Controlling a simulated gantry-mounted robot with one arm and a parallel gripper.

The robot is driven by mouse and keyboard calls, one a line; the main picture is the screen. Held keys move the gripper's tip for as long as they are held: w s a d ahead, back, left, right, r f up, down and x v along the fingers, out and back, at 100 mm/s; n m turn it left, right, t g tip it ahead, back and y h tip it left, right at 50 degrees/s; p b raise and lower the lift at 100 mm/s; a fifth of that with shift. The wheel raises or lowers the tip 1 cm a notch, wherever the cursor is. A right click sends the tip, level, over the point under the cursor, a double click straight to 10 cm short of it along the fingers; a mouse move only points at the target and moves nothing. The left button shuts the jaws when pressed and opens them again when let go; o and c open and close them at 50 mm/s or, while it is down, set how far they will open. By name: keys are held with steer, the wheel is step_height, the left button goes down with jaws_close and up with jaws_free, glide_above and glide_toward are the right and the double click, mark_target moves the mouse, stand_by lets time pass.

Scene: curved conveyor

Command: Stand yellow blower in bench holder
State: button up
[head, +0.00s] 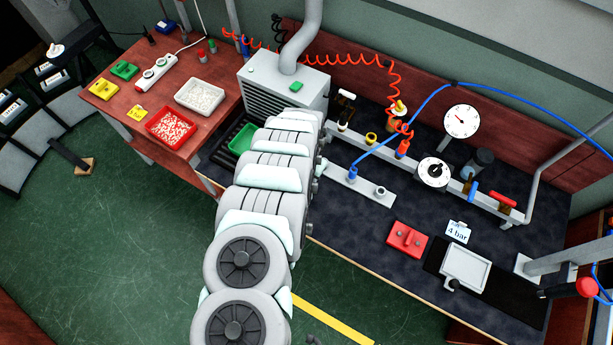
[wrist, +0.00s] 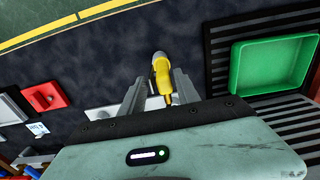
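The yellow blower (wrist: 161,72) shows in the wrist view, between the two fingers of my gripper (wrist: 160,80). Its rounded end has a pale tip and points toward the top of the picture. The fingers look apart, with a narrow gap on the blower's left side; the right finger is very close to it, and I cannot tell whether they touch. In the head view my arm hides both gripper and blower. A pale plate (head: 366,186) with a blue fitting and a grey ring lies on the bench. I cannot tell which part is the bench holder.
A green tray (wrist: 270,66) lies right of my gripper on a slatted surface. A rail with gauges and hoses (head: 435,172) runs behind. The bench front is mostly clear.

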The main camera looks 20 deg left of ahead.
steer(key=shift+o, duration=0.9)
step_height(320, 180, up, 11)
steer(key=b, duration=0.1)
steer(key=shift+w+f, duration=0.1)
steer(key=shift+f, duration=0.05)
stand_by(0.4)
